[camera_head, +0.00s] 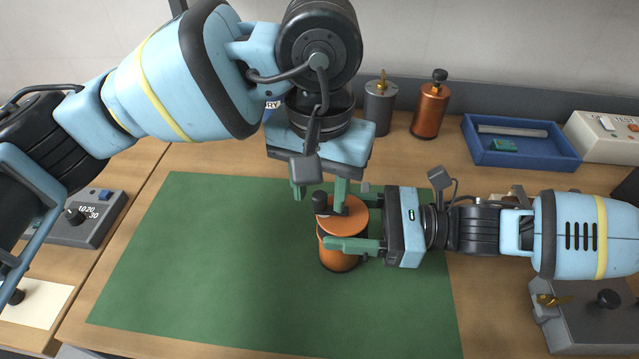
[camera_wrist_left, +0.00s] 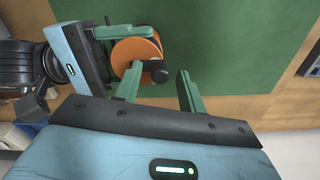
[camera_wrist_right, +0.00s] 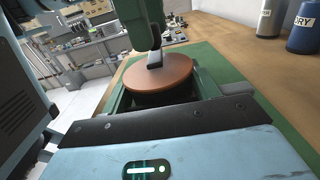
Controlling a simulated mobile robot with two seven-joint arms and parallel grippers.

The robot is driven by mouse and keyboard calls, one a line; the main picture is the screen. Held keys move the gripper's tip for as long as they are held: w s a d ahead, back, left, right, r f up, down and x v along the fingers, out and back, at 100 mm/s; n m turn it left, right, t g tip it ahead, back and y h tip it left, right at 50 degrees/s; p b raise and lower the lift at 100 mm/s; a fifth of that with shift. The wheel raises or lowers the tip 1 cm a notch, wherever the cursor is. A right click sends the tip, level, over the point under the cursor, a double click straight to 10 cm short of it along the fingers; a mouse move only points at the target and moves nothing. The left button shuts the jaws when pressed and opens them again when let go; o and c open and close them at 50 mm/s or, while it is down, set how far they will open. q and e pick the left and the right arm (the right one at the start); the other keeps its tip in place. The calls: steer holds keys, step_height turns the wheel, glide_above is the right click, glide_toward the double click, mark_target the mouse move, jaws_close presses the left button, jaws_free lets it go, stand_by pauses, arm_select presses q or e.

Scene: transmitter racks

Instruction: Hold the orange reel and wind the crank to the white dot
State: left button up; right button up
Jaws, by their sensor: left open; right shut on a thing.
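The orange reel (camera_head: 340,258) stands upright on the green mat (camera_head: 230,270), with a round orange top. Its black crank knob (camera_head: 320,203) is at the left edge of the top in the head view; it also shows in the left wrist view (camera_wrist_left: 155,72). My right gripper (camera_head: 352,222) is shut on the reel from the right side. My left gripper (camera_head: 318,192) points down from above, open, its fingers at the reel's top near the knob. In the left wrist view the knob lies between the left fingers' lines. I cannot make out the white dot.
A grey canister (camera_head: 380,106) and another copper-orange reel (camera_head: 430,110) stand at the back. A blue tray (camera_head: 520,143) and a white box (camera_head: 605,135) are at back right. Grey control boxes sit at left (camera_head: 78,217) and front right (camera_head: 590,310). The mat's left part is clear.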

mark_target(320, 194)
arm_select(q)
step_height(320, 194, up, 12)
stand_by(0.5)
arm_select(e)
steer(key=o, duration=1.3)
steer(key=shift+o, duration=0.2)
steer(key=d, duration=1.2)
